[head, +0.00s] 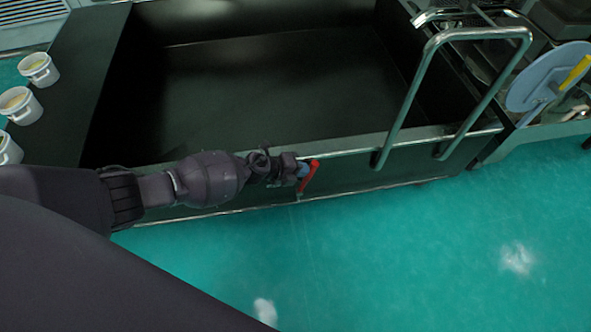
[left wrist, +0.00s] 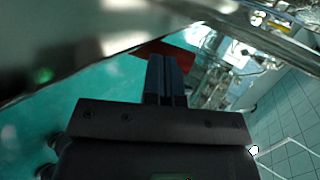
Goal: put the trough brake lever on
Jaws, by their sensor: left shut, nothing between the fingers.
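The red brake lever (head: 310,180) is on the front side of the dark trough (head: 350,143), just below its metal rim. It slants, with its upper end to the right. My left gripper (head: 303,170) is at the lever's upper part, on its left side in the head view. In the left wrist view the fingers (left wrist: 166,72) are shut together with nothing between them, and the red lever (left wrist: 178,53) shows just beyond their tips. Part of the lever is hidden behind the fingers there. I cannot tell whether they touch. My right gripper is not in view.
A bent metal handrail (head: 418,90) rises from the trough's front right. A grey-blue disc-shaped part (head: 540,85) with a yellow piece is at the far right. The green floor in front is clear.

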